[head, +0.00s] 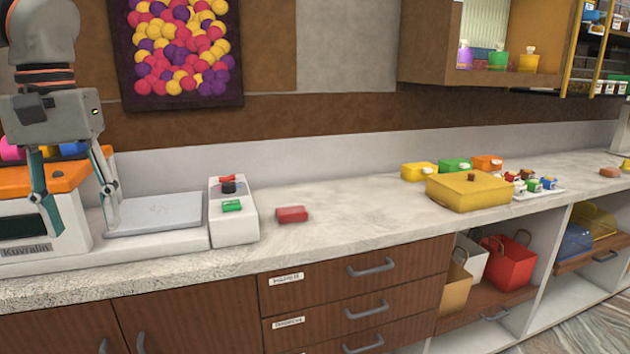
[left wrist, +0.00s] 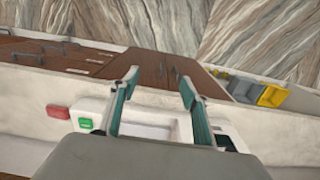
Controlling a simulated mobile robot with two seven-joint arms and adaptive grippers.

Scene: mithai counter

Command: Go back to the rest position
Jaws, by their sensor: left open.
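My left gripper (head: 83,222) hangs from the upper left of the head view, fingers pointing down and spread apart, with nothing between them. It is in front of the scale with the orange top (head: 50,181) and its grey plate (head: 155,213). In the left wrist view the open fingers (left wrist: 158,86) reach out over the counter, with nothing between their tips. My right gripper is not in view.
A white box with a green button (head: 232,206) stands right of the plate, and a red block (head: 292,214) lies beside it. A yellow box (head: 468,191) and small coloured boxes stand farther right. The middle counter (head: 350,213) is clear.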

